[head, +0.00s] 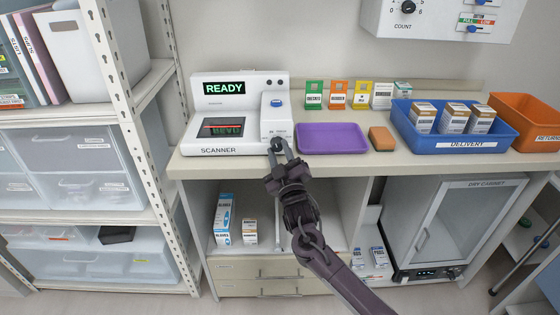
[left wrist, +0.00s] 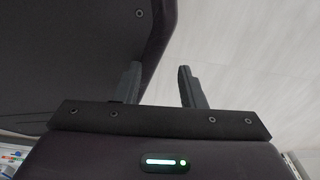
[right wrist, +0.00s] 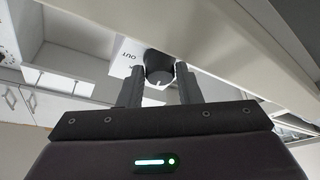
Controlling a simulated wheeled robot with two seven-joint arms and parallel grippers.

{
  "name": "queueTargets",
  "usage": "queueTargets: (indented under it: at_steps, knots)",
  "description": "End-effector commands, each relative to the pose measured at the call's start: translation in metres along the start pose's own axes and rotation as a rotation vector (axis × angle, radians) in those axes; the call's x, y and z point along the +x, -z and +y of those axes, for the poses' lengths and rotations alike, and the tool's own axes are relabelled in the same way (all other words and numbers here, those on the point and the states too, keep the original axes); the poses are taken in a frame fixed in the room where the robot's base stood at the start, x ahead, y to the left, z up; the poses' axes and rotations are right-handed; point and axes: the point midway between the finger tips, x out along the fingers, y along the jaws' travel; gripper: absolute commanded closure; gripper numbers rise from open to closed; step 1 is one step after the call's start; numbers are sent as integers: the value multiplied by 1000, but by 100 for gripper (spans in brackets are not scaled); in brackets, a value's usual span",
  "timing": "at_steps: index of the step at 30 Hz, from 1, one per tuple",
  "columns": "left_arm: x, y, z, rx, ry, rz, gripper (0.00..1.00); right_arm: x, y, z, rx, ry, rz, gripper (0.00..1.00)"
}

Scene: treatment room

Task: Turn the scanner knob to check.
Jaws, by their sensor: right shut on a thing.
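The white scanner (head: 215,130) stands on the counter at the left, its upper display showing green "READY". Its dark knob (head: 276,145) is at the front right corner, mostly hidden by my right gripper (head: 281,152). In the right wrist view the round black knob (right wrist: 159,67) with a white mark sits between the fingertips of my right gripper (right wrist: 158,75), which is shut on it. The label "OUT" shows beside the knob. My left gripper (left wrist: 160,82) is open and empty in the left wrist view, away from the scanner.
A purple tray (head: 332,139) and an orange-brown block (head: 382,138) lie right of the scanner. A blue bin (head: 450,145) holds several boxes, with an orange bin (head: 525,120) beyond. Coloured cards stand behind. A shelf rack post (head: 125,110) rises close on the left.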

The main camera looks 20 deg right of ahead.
Motion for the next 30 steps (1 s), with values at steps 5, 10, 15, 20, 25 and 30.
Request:
queueTargets:
  at_steps: [5,10,15,20,25,30]
  knots:
    - [6,44,-2,-6,3,27,64,-2,-4,-6,159,-64,-4,92]
    - [5,72,-2,-9,3,39,64,-2,-4,-7,298,-121,-6,92]
    - [2,92,-2,-12,3,46,64,-1,-3,-7,414,-171,-5,92]
    - [-2,106,-2,-13,3,53,64,-1,-2,-7,495,-204,-6,92]
    - [-5,115,-3,-14,3,57,64,0,-1,-8,550,-227,-5,92]
    - [-6,119,-3,-14,3,58,64,0,0,-7,578,-238,-5,92]
